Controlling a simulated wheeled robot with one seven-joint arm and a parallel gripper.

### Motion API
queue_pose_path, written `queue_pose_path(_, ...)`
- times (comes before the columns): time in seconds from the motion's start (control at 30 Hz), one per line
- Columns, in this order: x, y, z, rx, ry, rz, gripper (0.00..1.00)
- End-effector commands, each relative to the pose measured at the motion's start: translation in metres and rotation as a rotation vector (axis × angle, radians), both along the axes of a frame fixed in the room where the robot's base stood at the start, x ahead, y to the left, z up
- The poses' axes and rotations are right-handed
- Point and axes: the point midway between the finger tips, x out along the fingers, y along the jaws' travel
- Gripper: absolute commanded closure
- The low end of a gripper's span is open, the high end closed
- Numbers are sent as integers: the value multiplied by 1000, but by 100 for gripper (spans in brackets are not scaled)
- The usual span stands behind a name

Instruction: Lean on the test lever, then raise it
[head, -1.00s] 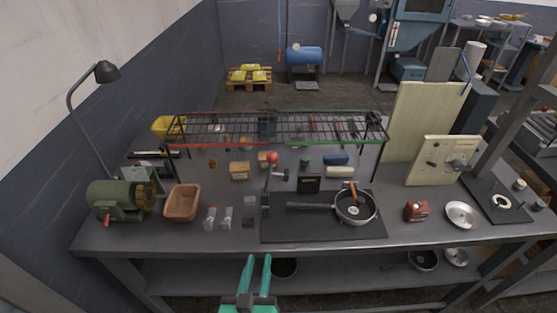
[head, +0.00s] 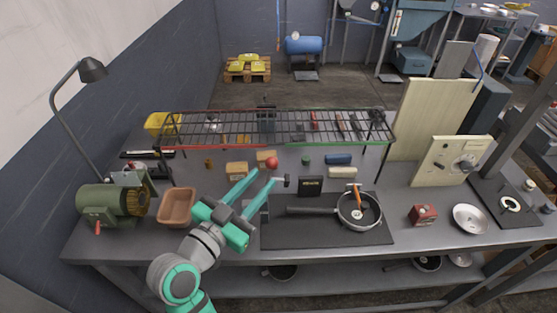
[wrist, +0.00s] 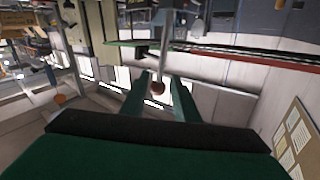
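The lever with a red ball knob (head: 272,162) stands at the middle of the bench, left of the hot plate area. My gripper (head: 262,177) is open, its two teal fingers pointing toward the knob. In the head view the knob shows just beyond the fingertips, and my gripper hides the lever's lower part. No contact is visible.
A frying pan (head: 375,222) with an orange-handled tool in it lies on a dark mat (head: 300,238) to the right. A wire rack (head: 230,146) spans the bench behind the knob. A brown bin (head: 176,207) and green motor (head: 98,203) stand left.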

Motion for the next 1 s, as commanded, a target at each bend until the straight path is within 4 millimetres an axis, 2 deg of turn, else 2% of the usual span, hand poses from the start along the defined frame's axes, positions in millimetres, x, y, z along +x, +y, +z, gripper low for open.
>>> queue_pose_path(0.3, 47, -33, 0, 0, 0, -3, 72)
queue_pose_path(0.5, 67, -46, 0, -1, 0, -2, 72)
queue_pose_path(0.93, 74, -51, 0, -1, 0, 0, 72)
queue_pose_path(0.97, 74, -51, 0, -1, 0, 0, 77)
queue_pose_path(1.0, 74, -51, 0, -1, 0, 0, 86)
